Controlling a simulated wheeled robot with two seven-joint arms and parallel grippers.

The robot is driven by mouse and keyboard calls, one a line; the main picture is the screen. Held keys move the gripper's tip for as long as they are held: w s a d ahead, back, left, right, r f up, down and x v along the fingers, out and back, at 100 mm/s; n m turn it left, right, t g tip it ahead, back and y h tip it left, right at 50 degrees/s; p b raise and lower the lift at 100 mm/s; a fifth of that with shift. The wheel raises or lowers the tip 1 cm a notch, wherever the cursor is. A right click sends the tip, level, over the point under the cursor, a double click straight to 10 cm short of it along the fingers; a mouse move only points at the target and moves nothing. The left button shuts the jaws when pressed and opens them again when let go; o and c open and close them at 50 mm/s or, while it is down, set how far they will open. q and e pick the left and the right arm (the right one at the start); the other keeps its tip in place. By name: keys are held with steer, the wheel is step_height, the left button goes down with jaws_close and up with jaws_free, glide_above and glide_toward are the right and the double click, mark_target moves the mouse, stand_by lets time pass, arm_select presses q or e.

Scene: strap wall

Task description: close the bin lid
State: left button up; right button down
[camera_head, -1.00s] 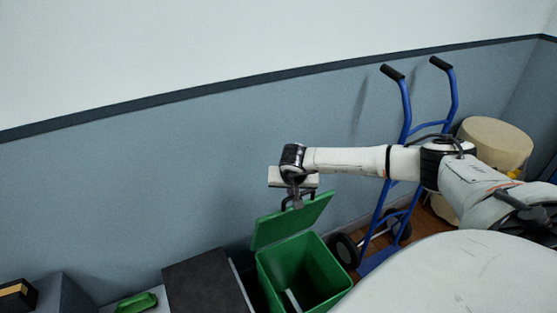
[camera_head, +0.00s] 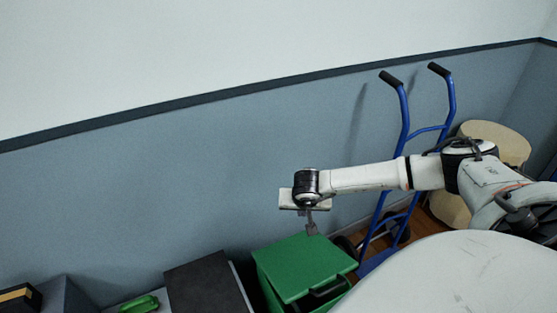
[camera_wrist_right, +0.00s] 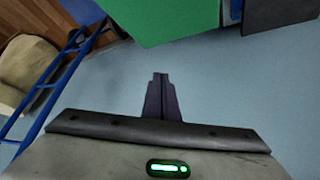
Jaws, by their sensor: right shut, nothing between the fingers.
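The green bin (camera_head: 272,292) stands against the wall in the lower middle of the head view. Its green lid (camera_head: 300,262) lies down over the top, and the bin's inside is hidden. A dark handle shows at the lid's front right edge. My right gripper (camera_head: 312,230) is shut and empty, just above the lid's back edge; I cannot tell if it touches. In the right wrist view the shut fingers (camera_wrist_right: 160,80) point toward the wall, and the green lid (camera_wrist_right: 178,18) shows at the top. My left gripper is not in view.
A blue hand truck (camera_head: 403,150) leans by the wall right of the bin, with a beige drum (camera_head: 500,145) behind it. A dark box (camera_head: 205,283) stands left of the bin. A green object (camera_head: 138,304) lies further left. A white rounded surface fills the lower right.

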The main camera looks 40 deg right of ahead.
step_height(320, 180, up, 7)
steer(key=shift+r, duration=0.2)
stand_by(0.4)
steer(key=shift+f, duration=0.1)
stand_by(1.1)
step_height(320, 180, down, 8)
steer(key=w, duration=0.1)
steer(key=shift+w+d+r+b, duration=0.2)
steer(key=shift+d+b, duration=0.05)
steer(key=shift+b, duration=0.2)
steer(key=shift+s, duration=0.1)
